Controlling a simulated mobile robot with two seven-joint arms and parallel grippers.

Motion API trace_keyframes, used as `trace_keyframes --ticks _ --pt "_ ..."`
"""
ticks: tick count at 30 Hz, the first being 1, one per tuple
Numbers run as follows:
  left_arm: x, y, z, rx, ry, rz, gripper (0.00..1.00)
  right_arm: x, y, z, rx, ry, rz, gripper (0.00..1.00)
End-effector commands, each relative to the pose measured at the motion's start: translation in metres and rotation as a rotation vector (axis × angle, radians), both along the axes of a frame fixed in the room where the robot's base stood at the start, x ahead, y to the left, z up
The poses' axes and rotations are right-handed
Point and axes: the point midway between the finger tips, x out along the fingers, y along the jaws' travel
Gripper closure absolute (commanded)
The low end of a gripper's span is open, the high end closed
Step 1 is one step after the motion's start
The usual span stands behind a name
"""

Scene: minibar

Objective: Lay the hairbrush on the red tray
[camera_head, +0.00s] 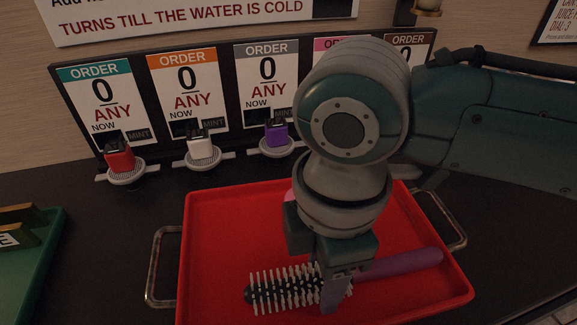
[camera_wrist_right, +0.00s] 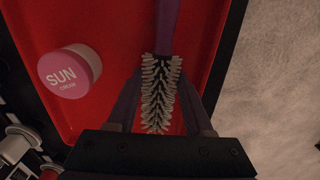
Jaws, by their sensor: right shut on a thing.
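The hairbrush has a purple handle (camera_head: 405,263) and a black head with white bristles (camera_head: 280,288). It lies lengthwise over the front part of the red tray (camera_head: 225,225); whether it touches the tray floor I cannot tell. My right gripper (camera_head: 335,292) points down and is shut on the hairbrush at the bristled head, near the handle. In the right wrist view the bristles (camera_wrist_right: 160,90) sit between the two fingers, with the handle running up and away. My left gripper is not in view.
A pink-lidded sun cream jar (camera_wrist_right: 66,72) stands on the tray, mostly hidden behind my right gripper in the head view. Metal handles (camera_head: 160,268) flank the tray. Red, white and purple items (camera_head: 199,148) stand on small round stands behind. A green tray (camera_head: 40,245) is at left.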

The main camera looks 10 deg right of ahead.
Motion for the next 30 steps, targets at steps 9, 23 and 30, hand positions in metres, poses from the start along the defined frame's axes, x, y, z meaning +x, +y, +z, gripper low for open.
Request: trace_keyframes --ticks 9,23,30 --pt "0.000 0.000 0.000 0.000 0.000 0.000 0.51 0.000 0.000 -0.002 0.000 0.000 0.000 0.41" --pt "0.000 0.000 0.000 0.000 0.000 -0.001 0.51 0.000 0.000 0.000 0.001 -0.001 0.000 0.19" --pt "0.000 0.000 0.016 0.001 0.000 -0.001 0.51 0.001 0.001 0.038 0.003 -0.004 0.001 0.19"
